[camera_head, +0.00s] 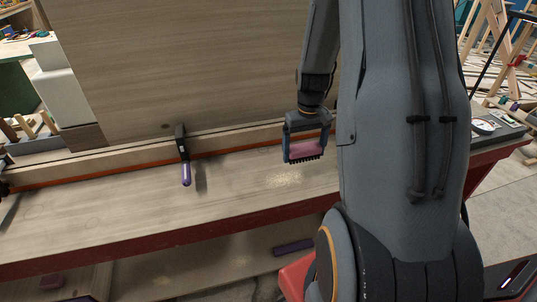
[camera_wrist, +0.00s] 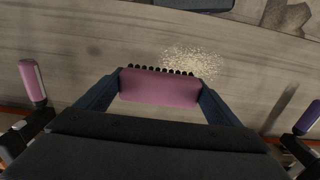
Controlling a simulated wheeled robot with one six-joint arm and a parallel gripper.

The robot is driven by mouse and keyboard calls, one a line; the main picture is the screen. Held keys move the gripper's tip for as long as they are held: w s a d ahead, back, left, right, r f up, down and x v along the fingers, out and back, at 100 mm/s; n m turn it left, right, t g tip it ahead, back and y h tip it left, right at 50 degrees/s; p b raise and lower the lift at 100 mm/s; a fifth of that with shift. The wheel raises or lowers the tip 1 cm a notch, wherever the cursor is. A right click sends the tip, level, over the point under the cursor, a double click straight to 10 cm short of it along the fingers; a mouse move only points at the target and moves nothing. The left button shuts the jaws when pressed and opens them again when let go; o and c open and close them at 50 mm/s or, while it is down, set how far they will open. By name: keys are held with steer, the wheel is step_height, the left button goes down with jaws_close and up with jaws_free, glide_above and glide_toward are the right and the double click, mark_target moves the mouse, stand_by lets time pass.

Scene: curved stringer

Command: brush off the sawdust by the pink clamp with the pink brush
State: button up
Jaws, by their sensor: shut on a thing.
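My gripper (camera_head: 306,150) is shut on the pink brush (camera_head: 305,151), holding it crosswise with its dark bristles facing down. In the wrist view the pink brush (camera_wrist: 160,88) lies between both fingers. Pale sawdust (camera_head: 281,180) lies on the wooden bench, below and in front of the brush. In the wrist view the sawdust (camera_wrist: 193,62) shows just past the bristles, to the right of centre. The brush appears to be above the bench; contact cannot be told. The pink clamp (camera_wrist: 33,82) is at the left of the wrist view. It is not visible in the head view.
A purple-handled clamp (camera_head: 185,165) grips the bench's back edge, left of my gripper; it also shows in the wrist view (camera_wrist: 308,118). A tall wooden panel (camera_head: 200,65) stands behind. The bench top (camera_head: 110,200) is clear at the left. A dark purple block (camera_head: 293,247) lies below the bench.

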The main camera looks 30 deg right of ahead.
steer(key=shift+r+p, duration=0.65)
steer(key=shift+r, duration=0.45)
